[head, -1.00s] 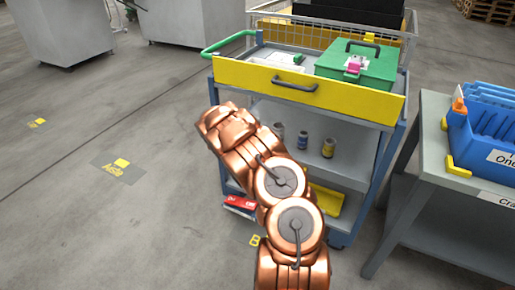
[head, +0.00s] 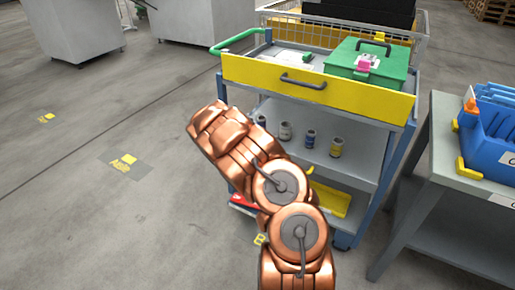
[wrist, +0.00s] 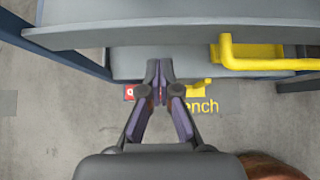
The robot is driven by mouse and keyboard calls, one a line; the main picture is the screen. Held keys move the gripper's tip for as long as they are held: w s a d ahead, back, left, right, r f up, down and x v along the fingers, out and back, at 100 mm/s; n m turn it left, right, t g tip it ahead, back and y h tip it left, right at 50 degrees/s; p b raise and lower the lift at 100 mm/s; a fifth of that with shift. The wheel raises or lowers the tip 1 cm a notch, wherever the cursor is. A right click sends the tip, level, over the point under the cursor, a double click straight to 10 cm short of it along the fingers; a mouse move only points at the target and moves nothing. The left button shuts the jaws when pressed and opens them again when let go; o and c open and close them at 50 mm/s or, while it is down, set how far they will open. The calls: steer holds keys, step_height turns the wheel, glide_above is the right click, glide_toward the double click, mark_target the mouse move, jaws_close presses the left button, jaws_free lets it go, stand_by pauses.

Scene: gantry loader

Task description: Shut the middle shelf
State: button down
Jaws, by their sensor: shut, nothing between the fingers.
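The middle shelf (head: 365,160) of the blue-framed cart is a grey board below the yellow drawer front. Several small cans (head: 311,138) stand on it. My copper arm covers its left and front part in the head view, so how far it sticks out cannot be told. In the wrist view my gripper (wrist: 160,74) is shut and empty, pointing towards the cart's front. A grey shelf edge (wrist: 130,35) crosses above the fingertips. A yellow bar (wrist: 270,63) lies right of the fingertips, apart from them. My gripper is hidden in the head view.
The cart's top holds a green box (head: 372,62) behind the yellow drawer front (head: 330,92). A yellow tray (head: 332,200) is on the bottom shelf. A grey table (head: 450,170) with a blue bin (head: 492,130) stands close at right.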

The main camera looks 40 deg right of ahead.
steer(key=v, duration=0.9)
steer(key=shift+r+p, duration=0.3)
steer(key=shift+p, duration=0.05)
steer(key=shift+a, duration=0.1)
steer(key=s+a+r+m+g, duration=0.2)
steer(key=s+a+r+m, duration=0.2)
steer(key=s+r+m, duration=0.3)
steer(key=s+a+r+m+g, duration=0.1)
steer(key=s+a+r+m, duration=0.3)
steer(key=s+r+m, duration=0.4)
steer(key=s+a+m+g+y, duration=0.1)
steer(key=s+a+m+y, duration=0.3)
steer(key=s+a, duration=0.95)
steer(key=s+a+m+g+y, duration=0.2)
steer(key=s+a+y, duration=0.3)
steer(key=s+a, duration=0.85)
steer(key=w+a+r+t+p, duration=0.1)
steer(key=w+a+r+p, duration=0.1)
steer(key=r+p, duration=1.4)
steer(key=shift+w+r+t, duration=0.3)
steer(key=shift+w+r, duration=0.35)
steer(key=shift+r, duration=0.35)
